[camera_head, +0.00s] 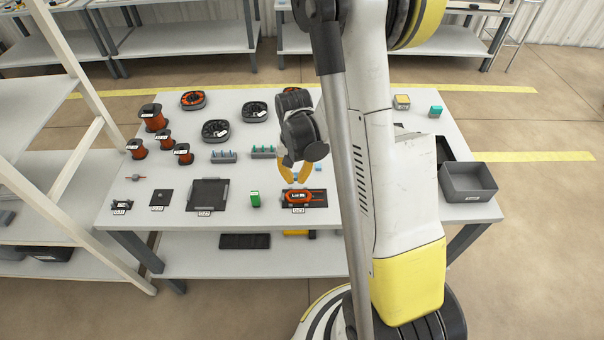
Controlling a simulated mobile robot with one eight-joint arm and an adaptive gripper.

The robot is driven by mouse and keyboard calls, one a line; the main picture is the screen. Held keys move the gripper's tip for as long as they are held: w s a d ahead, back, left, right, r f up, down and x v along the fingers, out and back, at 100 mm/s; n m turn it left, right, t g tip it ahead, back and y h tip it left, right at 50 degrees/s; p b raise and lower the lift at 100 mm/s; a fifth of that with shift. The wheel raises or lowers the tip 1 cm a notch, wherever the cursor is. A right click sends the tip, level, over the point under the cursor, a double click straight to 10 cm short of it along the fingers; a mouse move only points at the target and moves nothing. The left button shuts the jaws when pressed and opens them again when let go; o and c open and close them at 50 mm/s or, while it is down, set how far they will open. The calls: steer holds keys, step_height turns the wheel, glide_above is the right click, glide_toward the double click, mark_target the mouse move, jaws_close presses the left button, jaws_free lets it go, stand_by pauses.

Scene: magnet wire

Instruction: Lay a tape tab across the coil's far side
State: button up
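The coil (298,196) is an orange oval winding with a white label in its middle, lying on a dark plate near the table's front edge. My gripper (295,179) has yellow fingers that point down at the coil's far side. The fingertips come close together, with a small light blue patch between or just behind them. It may be a tape tab, but it is too small to tell whether it is held. Whether the fingertips touch the coil cannot be told.
A green block (255,198) and a dark square tray (208,195) lie left of the coil. Orange wire spools (153,118) stand at the table's left. A grey open bin (468,182) stands at right. My arm hides the middle right.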

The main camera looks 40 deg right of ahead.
mark_target(296, 194)
steer(key=shift+d+f+b, duration=0.1)
steer(key=shift+f+b, duration=1.45)
steer(key=shift+f, duration=1.2)
steer(key=shift+f+b, duration=0.8)
steer(key=shift+b, duration=0.05)
steer(key=o, duration=0.7)
steer(key=shift+r+p, duration=1.7)
steer(key=shift+r, duration=0.85)
